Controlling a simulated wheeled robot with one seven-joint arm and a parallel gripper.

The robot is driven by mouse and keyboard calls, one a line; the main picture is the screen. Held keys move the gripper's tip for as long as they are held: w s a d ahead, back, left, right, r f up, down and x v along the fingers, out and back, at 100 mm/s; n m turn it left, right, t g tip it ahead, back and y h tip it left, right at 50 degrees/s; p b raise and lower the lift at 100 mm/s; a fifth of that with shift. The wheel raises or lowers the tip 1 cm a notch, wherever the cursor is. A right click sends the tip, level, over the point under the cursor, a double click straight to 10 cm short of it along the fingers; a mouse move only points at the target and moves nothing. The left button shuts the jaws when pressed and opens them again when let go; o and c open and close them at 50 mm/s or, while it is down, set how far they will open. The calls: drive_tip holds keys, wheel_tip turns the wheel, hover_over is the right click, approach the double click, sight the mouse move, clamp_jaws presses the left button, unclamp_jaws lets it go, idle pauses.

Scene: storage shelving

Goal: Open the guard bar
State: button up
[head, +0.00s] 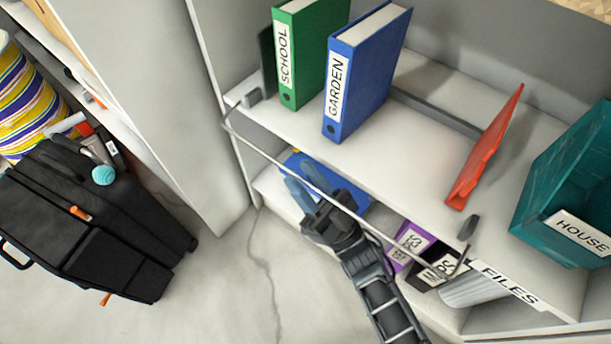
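The guard bar (262,150) is a thin metal rod across the front of the upper shelf. It runs from a bracket (251,97) at the shelf's left end down to a bracket (467,229) at the right, and hangs a little below the shelf edge. My gripper (300,180) reaches up from the lower right to the bar's middle. Its two bluish fingers are spread apart, and the bar crosses the picture at them. I cannot tell whether the bar lies between the fingers or touches them.
Upright green SCHOOL (308,48) and blue GARDEN (366,75) binders and a leaning red piece (486,148) stand behind the bar. A teal HOUSE box (567,180) is at right. Blue (345,187) and purple (408,246) items are below. A black suitcase (90,225) stands left; the floor between is clear.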

clamp_jaws()
idle(0.3)
drive_tip(key=m+t+h, duration=0.1)
drive_tip(key=r+m+t+h+p, duration=0.1)
drive_tip(key=m, duration=0.1)
drive_tip(key=m+t+h, duration=0.1)
drive_tip(key=shift+s+r+m+p, duration=0.1)
drive_tip(key=shift+r+m+p, duration=0.15)
drive_tip(key=shift+m+p, duration=0.1)
drive_tip(key=shift+r+m+t+h+p, duration=0.25)
drive_tip(key=shift+m+t+h, duration=0.3)
drive_tip(key=shift+m+h, duration=0.55)
drive_tip(key=shift+r+m+t+h+p, duration=0.2)
drive_tip(key=shift+m+t+h, duration=0.35)
drive_tip(key=shift+m+h, duration=0.55)
drive_tip(key=shift+f, duration=0.1)
unclamp_jaws()
